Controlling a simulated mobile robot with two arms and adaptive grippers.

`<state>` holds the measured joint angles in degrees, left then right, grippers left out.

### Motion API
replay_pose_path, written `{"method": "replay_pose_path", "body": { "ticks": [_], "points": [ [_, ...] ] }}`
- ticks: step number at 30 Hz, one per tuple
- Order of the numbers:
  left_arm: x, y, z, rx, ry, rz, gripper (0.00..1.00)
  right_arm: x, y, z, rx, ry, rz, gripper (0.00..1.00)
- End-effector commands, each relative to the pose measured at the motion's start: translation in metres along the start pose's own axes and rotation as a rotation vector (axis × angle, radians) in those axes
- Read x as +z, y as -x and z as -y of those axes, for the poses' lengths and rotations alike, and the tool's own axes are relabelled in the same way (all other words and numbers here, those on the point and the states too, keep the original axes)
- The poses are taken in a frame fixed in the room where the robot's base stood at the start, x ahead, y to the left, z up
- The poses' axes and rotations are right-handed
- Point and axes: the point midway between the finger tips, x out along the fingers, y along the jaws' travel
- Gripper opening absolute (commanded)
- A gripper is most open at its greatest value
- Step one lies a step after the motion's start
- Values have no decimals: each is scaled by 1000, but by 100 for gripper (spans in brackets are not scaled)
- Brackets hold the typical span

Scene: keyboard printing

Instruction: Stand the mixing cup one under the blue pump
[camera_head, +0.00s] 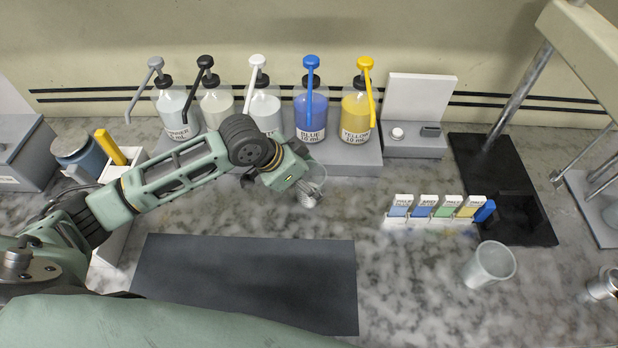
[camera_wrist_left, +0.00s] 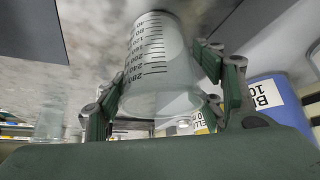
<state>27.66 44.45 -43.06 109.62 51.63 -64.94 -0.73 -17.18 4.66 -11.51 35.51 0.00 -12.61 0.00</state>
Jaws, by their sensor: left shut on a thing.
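The blue pump (camera_head: 311,108) is a clear bottle of blue liquid with a blue pump head, in the back row. It also shows at the right of the left wrist view (camera_wrist_left: 276,98). My left gripper (camera_head: 306,190) is shut on a clear, graduated mixing cup (camera_head: 318,173), which fills the middle of the left wrist view (camera_wrist_left: 158,62). The cup is in front of the blue pump's bottle, partly hidden by the gripper. Whether it touches the surface I cannot tell. A second clear cup (camera_head: 490,263) stands at the right. My right gripper is not in view.
The yellow pump (camera_head: 356,112) stands right of the blue one, white and grey pumps to its left, on a grey ledge (camera_head: 345,168). A rack of colored strips (camera_head: 430,222) and a dark stand (camera_head: 510,195) are to the right. A dark mat (camera_head: 250,280) lies in front.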

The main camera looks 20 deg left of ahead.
Motion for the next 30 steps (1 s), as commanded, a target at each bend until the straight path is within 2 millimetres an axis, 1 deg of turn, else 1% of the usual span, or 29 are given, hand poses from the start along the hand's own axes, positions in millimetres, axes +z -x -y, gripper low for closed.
{"method": "replay_pose_path", "body": {
  "ticks": [3, 4, 10, 19, 23, 26, 30],
  "points": [
    [2, -2, 0, 0, 1, 0, 33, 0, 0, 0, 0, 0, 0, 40],
    [1, -2, 0, 0, 0, 0, 63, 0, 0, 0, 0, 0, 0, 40],
    [1, -2, 0, 0, 0, 0, 81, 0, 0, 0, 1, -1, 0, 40],
    [1, -2, 0, 0, 0, 0, 82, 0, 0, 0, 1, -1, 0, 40],
    [0, 4, 1, -2, 0, 0, 82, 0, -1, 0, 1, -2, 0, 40],
    [0, 18, 2, -3, -1, -1, 82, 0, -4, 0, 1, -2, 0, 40],
    [1, 48, 2, -5, -3, -1, 82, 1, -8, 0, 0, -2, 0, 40]
  ]
}}
